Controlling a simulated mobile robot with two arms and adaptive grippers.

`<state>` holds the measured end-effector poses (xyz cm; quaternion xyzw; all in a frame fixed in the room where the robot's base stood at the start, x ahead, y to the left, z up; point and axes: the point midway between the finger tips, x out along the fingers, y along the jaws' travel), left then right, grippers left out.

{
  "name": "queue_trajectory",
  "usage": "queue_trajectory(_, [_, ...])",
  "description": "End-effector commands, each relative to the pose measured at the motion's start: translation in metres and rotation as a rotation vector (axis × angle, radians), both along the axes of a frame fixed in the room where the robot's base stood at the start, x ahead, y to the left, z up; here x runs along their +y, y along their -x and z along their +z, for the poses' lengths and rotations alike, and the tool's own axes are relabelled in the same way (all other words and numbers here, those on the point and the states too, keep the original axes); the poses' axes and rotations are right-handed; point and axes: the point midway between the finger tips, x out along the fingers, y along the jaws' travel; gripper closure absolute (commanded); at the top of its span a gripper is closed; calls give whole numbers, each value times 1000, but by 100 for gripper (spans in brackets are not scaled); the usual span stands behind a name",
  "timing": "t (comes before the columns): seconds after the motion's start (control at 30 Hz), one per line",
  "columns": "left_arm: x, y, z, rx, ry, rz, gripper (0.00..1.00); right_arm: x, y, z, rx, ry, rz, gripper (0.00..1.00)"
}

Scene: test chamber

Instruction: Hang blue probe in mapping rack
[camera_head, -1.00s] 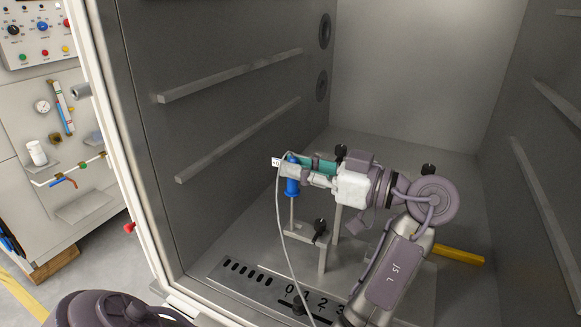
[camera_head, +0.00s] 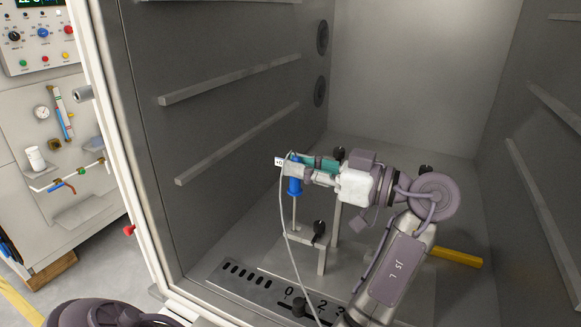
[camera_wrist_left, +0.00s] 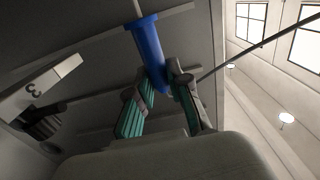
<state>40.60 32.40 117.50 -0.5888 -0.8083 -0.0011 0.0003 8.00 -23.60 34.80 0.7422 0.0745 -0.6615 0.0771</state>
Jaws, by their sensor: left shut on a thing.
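The blue probe (camera_head: 295,187) hangs upright from my left gripper (camera_head: 300,167) inside the chamber, with a thin metal stem below and a pale cable trailing down. My left gripper is shut on it; in the left wrist view the blue body (camera_wrist_left: 148,48) lies between the green-padded fingers (camera_wrist_left: 160,100). The mapping rack shows as metal posts and arms with black knobs (camera_head: 319,230) on a numbered base plate (camera_head: 240,290). The probe's stem is at the left end of the near rack arm; whether they touch, I cannot tell. My forearm hides part of the rack.
Grey chamber walls with shelf rails (camera_head: 235,80) stand left and right. A yellow bar (camera_head: 456,257) lies on the floor to the right. A rack part marked 3 (camera_wrist_left: 40,90) shows in the wrist view. The floor at the back is clear.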

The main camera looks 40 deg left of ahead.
Motion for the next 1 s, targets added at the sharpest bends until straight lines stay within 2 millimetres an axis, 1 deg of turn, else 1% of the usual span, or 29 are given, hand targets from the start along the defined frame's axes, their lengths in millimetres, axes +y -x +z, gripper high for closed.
queue_trajectory(0.03, [2,1,6,-19,-7,6,100,0,0,-1,0,0,0,60])
queue_trajectory(0.3, [3,0,6,-19,-6,6,100,0,0,-2,0,0,0,60])
queue_trajectory(0.6, [5,-7,5,-17,-2,3,100,0,0,-8,0,0,0,60])
queue_trajectory(1.0, [6,-7,6,-17,-1,3,100,0,0,-8,0,0,0,60])
